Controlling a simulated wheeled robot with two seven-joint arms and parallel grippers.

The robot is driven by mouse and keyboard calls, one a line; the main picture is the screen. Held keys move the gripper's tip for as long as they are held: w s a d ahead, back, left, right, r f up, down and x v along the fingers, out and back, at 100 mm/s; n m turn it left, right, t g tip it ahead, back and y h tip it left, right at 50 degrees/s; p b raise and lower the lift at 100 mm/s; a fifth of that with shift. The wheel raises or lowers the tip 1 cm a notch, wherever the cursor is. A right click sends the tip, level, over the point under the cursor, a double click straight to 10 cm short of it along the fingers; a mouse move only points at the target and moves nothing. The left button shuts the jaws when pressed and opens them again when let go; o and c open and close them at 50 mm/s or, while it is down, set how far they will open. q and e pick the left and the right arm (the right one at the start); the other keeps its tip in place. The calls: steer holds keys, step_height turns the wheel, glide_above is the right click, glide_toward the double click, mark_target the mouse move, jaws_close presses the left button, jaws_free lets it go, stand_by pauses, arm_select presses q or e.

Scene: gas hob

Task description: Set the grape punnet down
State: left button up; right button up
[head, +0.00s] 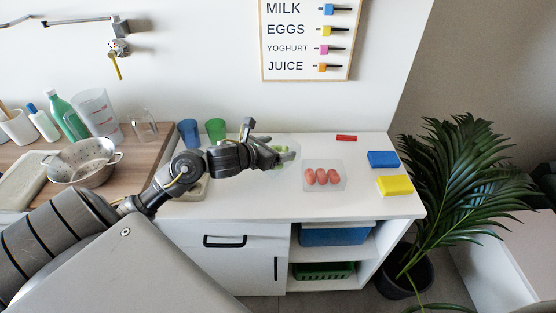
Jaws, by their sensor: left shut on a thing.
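The grape punnet (281,148) is a clear container with green grapes, at the right end of my left arm, over the white counter. My left gripper (287,157) is shut on it and covers much of its near side. I cannot tell whether the punnet's bottom touches the counter. My right gripper is not in view.
A clear tray with red-brown eggs (322,177) sits just right of the punnet. Beyond it are a blue block (383,159), a yellow block (395,185) and a small red item (346,138). Blue (188,132) and green (216,130) cups stand behind my arm.

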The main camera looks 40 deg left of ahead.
arm_select(q)
steer(key=shift+f, duration=1.8)
steer(key=shift+f+b, duration=0.1)
steer(key=shift+b, duration=0.3)
steer(key=shift+f, duration=0.1)
steer(key=o, duration=1.1)
steer(key=shift+r+p, duration=0.3)
steer(key=shift+r, duration=0.05)
steer(key=b+v, duration=0.1)
steer(key=v, duration=1.1)
steer(key=shift+f, duration=0.25)
